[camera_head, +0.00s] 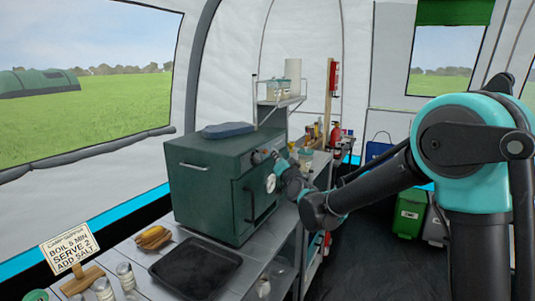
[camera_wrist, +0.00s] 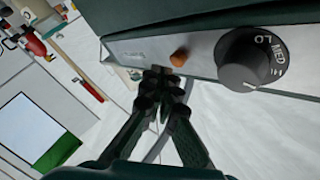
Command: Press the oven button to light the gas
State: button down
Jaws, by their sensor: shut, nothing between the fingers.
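The dark green oven (camera_head: 205,205) stands on the counter in the head view, its front facing right, with a round dial and a handle on it. In the wrist view, its grey control strip (camera_wrist: 215,55) carries an orange button (camera_wrist: 179,57) and a black knob (camera_wrist: 250,62) marked LO and MED. My gripper (camera_wrist: 163,76) is shut and empty, its fingertips just beside and below the button in that view. I cannot tell whether the tips touch the button or the strip. In the head view my arm reaches the oven's upper front and the button does not show.
Green and grey bins (camera_head: 409,213) are on the floor at right.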

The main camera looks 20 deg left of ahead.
jog(key=shift+a, duration=0.3)
jog(key=shift+a, duration=0.45)
dwell(0.7)
jog(key=shift+d, duration=0.85)
jog(key=shift+s+d, duration=0.15)
jog(key=shift+d, duration=1.1)
jog(key=shift+s+d, duration=0.1)
jog(key=shift+d, duration=1.15)
